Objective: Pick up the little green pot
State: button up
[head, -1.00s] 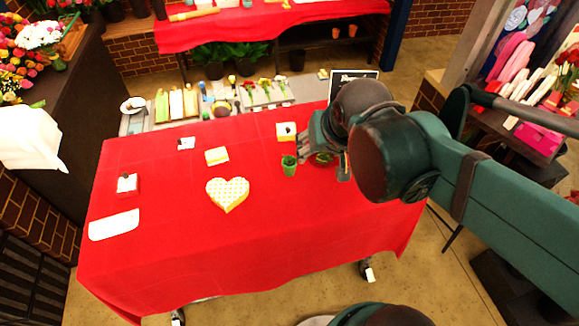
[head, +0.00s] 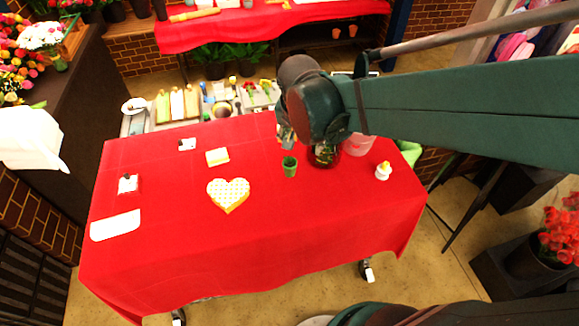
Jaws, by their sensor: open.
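The little green pot (head: 289,166) stands upright on the red-covered table, right of the heart-shaped box. My gripper (head: 286,137) is mostly hidden behind my wrist; a small grey part of it shows just behind the pot. The gripper is open, and it looks apart from the pot, though the exact gap is hard to tell.
A yellow heart-shaped box (head: 228,194) lies left of the pot, with a small yellow-white box (head: 217,157) beyond it. Right of the pot are a dark red jar (head: 324,157), a pink pot (head: 359,145) and a small white-and-yellow figure (head: 383,171). The front of the red table (head: 270,250) is clear.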

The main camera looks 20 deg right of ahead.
jog(key=w+a+f+m+g+h, duration=0.1)
jog(key=w+a+f+m, duration=0.1)
jog(key=w+f+m, duration=0.3)
jog(key=m+g+h+p, duration=0.1)
jog(key=m, duration=0.1)
send_over(290, 164)
jog(key=a, duration=0.2)
jog(key=f, duration=0.8)
jog(key=shift+w+a, duration=0.15)
jog(key=shift+a, duration=0.05)
jog(key=shift+w+a+f+m+g, duration=0.15)
jog(key=shift+f+m+g, duration=0.15)
jog(key=shift+f+m, duration=0.15)
jog(key=shift+h, duration=0.3)
jog(key=shift+f, duration=0.15)
jog(key=shift+x, duration=1.2)
jog(key=shift+f, duration=0.1)
jog(key=shift+p+x, duration=0.35)
jog(key=shift+x, duration=2.2)
jog(key=shift+w, duration=0.1)
